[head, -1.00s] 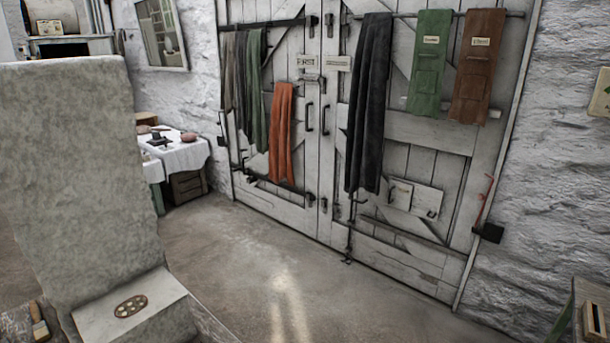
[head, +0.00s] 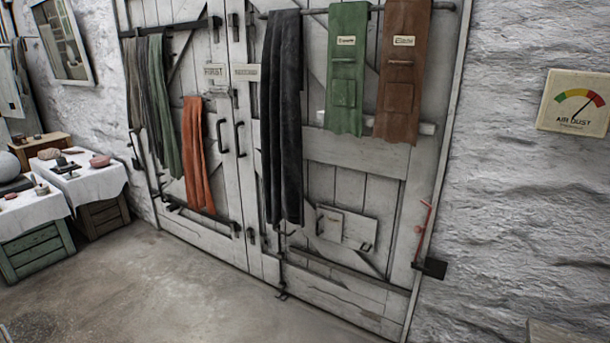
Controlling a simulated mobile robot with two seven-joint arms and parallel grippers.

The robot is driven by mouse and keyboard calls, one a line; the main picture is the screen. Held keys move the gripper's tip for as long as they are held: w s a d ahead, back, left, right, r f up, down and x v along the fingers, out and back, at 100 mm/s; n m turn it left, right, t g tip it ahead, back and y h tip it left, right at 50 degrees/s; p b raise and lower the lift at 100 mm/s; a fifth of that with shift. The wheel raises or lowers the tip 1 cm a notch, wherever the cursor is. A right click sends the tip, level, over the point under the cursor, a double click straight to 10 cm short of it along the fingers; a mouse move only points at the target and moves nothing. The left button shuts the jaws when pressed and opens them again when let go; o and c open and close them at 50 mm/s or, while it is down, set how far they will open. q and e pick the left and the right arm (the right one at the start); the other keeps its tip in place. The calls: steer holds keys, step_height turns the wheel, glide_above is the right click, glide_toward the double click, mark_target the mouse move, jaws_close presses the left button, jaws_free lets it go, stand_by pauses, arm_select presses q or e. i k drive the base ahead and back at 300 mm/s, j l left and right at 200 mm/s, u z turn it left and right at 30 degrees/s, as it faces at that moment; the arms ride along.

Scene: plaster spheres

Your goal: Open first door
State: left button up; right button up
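A pair of white plank doors stands shut ahead in the head view. The left leaf (head: 225,190) carries a sign (head: 213,76) that reads FIRST, and a black pull handle (head: 221,136) near the middle seam. The right leaf (head: 340,185) has its own sign (head: 246,72), too blurred to read, and a matching black handle (head: 240,139) beside the seam. Black latches sit along the seam at top and bottom. An orange cloth (head: 196,155) hangs on the left leaf, left of its handle. Neither of my grippers is in view.
A dark cloth (head: 282,120), a green apron (head: 345,80) and a brown apron (head: 403,70) hang on the right leaf. Cloth-covered crates (head: 92,183) stand at the left wall. An AIR DUST gauge (head: 573,103) is on the right wall. The floor before the doors is clear.

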mark_target(187, 139)
steer(key=i+u, duration=0.35)
steer(key=i, duration=0.2)
steer(key=i+u, duration=0.3)
steer(key=i, duration=0.25)
steer(key=i+l+u, duration=0.35)
steer(key=i, duration=0.2)
steer(key=i+j, duration=0.1)
steer(key=i, duration=0.7)
steer(key=i+j, duration=0.15)
steer(key=i, duration=0.65)
